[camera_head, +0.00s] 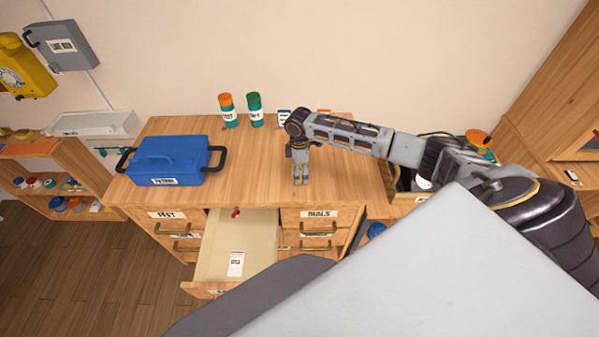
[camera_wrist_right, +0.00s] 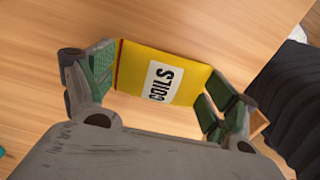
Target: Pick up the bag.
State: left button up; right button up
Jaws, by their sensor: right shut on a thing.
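The bag (camera_wrist_right: 190,75) is a yellow packet with a white label reading "COILS", seen in the right wrist view. My right gripper (camera_wrist_right: 160,88) has its green-padded fingers on both sides of the bag and is shut on it. In the head view my right gripper (camera_head: 300,176) points down at the wooden desk (camera_head: 345,170), right of centre, and hides most of the bag. How far the bag is from the desktop I cannot tell. My left gripper is not in view.
A blue toolbox (camera_head: 168,160) with black handles stands at the desk's left. An orange-lidded jar (camera_head: 228,113) and a green-lidded jar (camera_head: 255,111) stand at the back. An open drawer (camera_head: 236,240) holds a white card (camera_head: 236,264). The desktop between toolbox and gripper is clear.

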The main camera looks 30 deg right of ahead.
jog(key=shift+r, duration=0.15)
jog(key=shift+r, duration=4.9)
